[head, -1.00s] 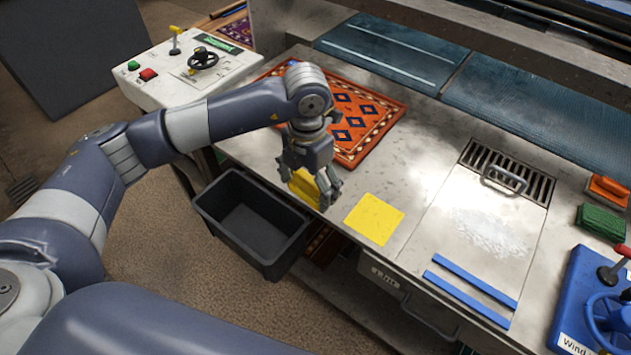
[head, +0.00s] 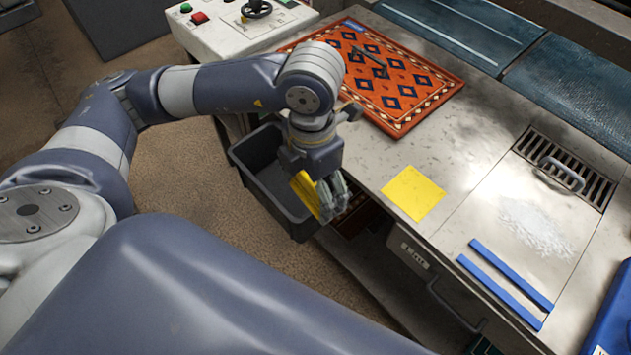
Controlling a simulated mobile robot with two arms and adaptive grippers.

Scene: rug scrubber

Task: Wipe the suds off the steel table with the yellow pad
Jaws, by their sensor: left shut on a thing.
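My left gripper (head: 333,206) is shut on a yellow pad (head: 305,194), which hangs tilted between its fingers. It is held in front of the table's front edge, near the right side of a dark bin. The steel table (head: 470,150) spans the middle and right. A patch of white suds (head: 537,228) lies on it at the right, between a drain grate and two blue strips. A flat yellow square (head: 413,193) lies on the table right of the gripper. The fingers hide part of the pad. My right gripper is out of view.
The dark open bin (head: 243,155) stands below the table's front edge. An orange patterned rug (head: 420,88) lies at the back. The drain grate (head: 590,182) has a raised handle. Blue strips (head: 505,285) lie near the front. A white control box (head: 225,30) stands back left.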

